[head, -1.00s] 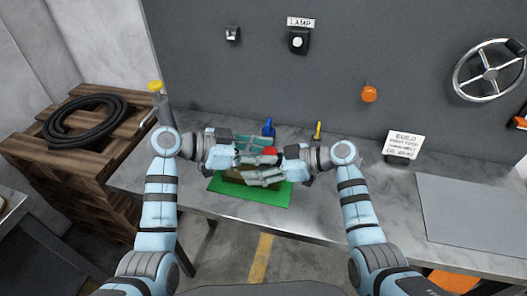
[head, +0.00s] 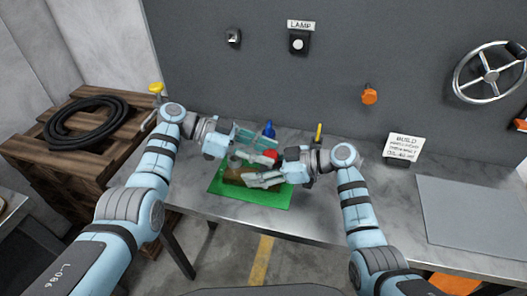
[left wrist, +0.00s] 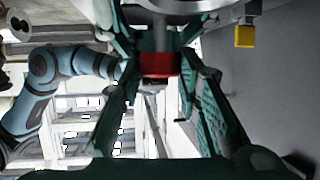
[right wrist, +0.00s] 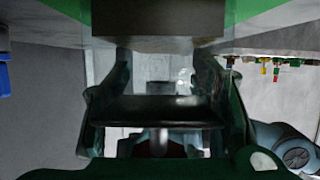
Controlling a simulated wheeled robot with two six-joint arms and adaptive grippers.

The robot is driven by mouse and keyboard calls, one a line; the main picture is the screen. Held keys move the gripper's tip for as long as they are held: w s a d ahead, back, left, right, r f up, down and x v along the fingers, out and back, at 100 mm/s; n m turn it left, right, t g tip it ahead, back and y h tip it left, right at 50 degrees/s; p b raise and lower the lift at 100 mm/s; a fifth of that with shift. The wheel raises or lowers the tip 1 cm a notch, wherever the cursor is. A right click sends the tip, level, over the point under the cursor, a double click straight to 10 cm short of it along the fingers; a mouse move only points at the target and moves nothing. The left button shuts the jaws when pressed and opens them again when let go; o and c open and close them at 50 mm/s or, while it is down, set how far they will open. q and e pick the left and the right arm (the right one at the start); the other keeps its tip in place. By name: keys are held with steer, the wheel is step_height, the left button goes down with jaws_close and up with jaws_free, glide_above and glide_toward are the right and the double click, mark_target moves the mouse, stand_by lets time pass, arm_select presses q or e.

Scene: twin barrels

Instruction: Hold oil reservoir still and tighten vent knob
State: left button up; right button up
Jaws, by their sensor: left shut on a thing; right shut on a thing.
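The red vent knob (head: 270,155) sits on top of the oil reservoir, whose brown lower part (head: 236,178) stands on a green mat (head: 218,190). My left gripper (head: 264,148) reaches in from the left and is shut on the knob. The red knob (left wrist: 160,65) shows between its fingers in the left wrist view. My right gripper (head: 248,172) reaches in from the right, lower, and is shut on the reservoir. In the right wrist view a brownish block (right wrist: 158,18) and a dark crosspiece show by its fingers. The fingers hide much of the reservoir.
A blue item (head: 268,129) and a yellow-topped item (head: 318,131) stand behind the mat. A sign (head: 404,146) and a grey sheet (head: 470,210) are to the right. A coiled black hose (head: 85,122) lies on wooden pallets at left.

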arm_select(q)
steer(key=o, duration=1.1)
steer(key=shift+s, duration=0.25)
steer(key=shift+o, duration=0.2)
steer(key=shift+w, duration=0.1)
steer(key=shift+a, duration=0.25)
steer(key=v, duration=1.1)
steer(key=shift+a+r, duration=0.2)
steer(key=shift+r, duration=0.05)
